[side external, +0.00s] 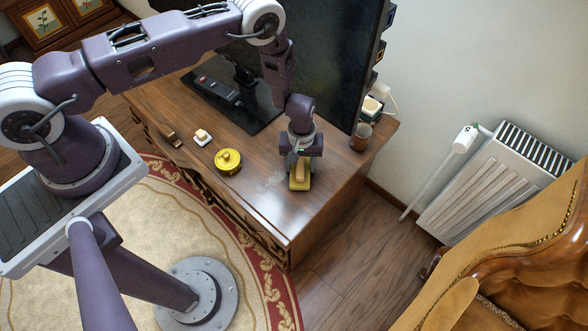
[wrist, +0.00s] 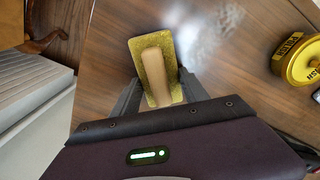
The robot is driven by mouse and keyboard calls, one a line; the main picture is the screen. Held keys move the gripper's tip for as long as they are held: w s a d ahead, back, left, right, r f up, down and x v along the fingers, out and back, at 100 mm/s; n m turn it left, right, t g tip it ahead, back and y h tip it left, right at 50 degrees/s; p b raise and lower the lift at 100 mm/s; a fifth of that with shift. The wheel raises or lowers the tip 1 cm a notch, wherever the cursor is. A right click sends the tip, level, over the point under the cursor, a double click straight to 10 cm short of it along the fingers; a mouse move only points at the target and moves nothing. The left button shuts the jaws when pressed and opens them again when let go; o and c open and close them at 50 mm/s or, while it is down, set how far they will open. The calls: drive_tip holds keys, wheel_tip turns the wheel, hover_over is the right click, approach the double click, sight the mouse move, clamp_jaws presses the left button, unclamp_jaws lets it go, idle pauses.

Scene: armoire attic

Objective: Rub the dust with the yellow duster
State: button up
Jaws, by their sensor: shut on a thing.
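The yellow duster (side external: 300,184), a yellow pad with a tan wooden handle, is at the right part of the wooden cabinet top. My gripper (side external: 300,160) is above it, shut on its handle. In the wrist view the duster (wrist: 174,88) sits between my gripper's fingers (wrist: 157,92). The pad looks to be on or just above the wood; I cannot tell which. The dust (side external: 274,178) is a pale, speckled patch just left of the duster. In the wrist view the dust (wrist: 212,32) lies to the upper right of the pad.
A round yellow tin (side external: 228,161) stands left of the dust. A small white-and-orange block (side external: 202,137) and a brown item (side external: 171,136) lie farther left. A large dark screen (side external: 322,55) and a brown cup (side external: 361,136) stand behind. The cabinet's front right top is clear.

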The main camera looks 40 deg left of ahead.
sight(261, 195)
drive_tip(key=shift+w+a, duration=0.1)
drive_tip(key=shift+w, duration=0.3)
drive_tip(key=shift+s+a, duration=0.2)
drive_tip(key=shift+a, duration=0.5)
drive_tip(key=shift+s, duration=6.45)
drive_tip(key=shift+s+a, duration=0.35)
drive_tip(key=shift+a, duration=0.35)
drive_tip(key=shift+w, duration=6.8)
drive_tip(key=shift+w+r, duration=0.15)
drive_tip(key=shift+r, duration=4)
drive_tip(key=shift+a, duration=0.15)
